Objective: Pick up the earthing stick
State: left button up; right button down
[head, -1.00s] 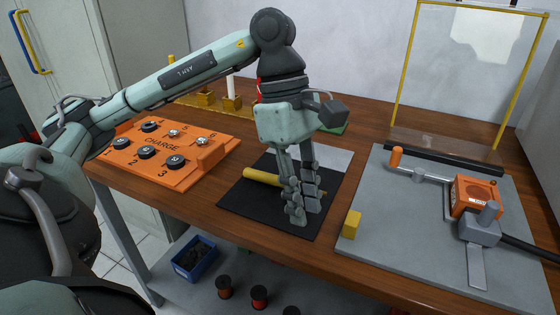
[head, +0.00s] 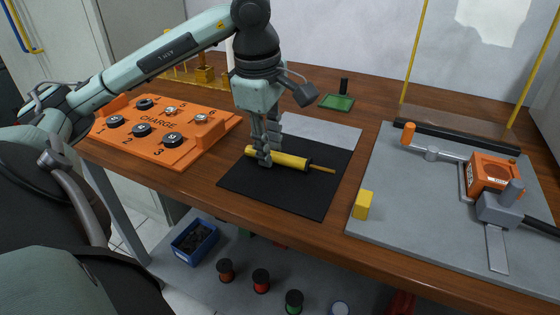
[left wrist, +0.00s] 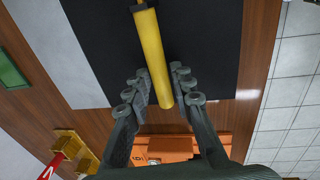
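The earthing stick (head: 278,159) has a yellow handle, a black collar and a thin brass-coloured tip pointing right. It lies on the black mat (head: 300,195). My left gripper (head: 264,160) is over the left end of the handle, pointing down. In the left wrist view the yellow handle (left wrist: 152,55) runs between the two spread fingers (left wrist: 162,92), with a visible gap on both sides. The gripper is open and holds nothing. In the head view the fingers cover part of the handle. My right gripper is not in view.
An orange CHARGE board (head: 160,135) with black knobs stands left of the mat. A small yellow block (head: 362,205) and a grey plate (head: 400,225) with an orange device (head: 492,173) are on the right. A green pad (head: 337,102) lies behind.

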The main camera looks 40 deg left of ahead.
pick_arm(q)
jog(key=shift+w+f, duration=0.1)
jog(key=shift+f, duration=0.15)
jog(key=shift+c, duration=0.6)
grip_shut()
jog(key=shift+r, duration=0.1)
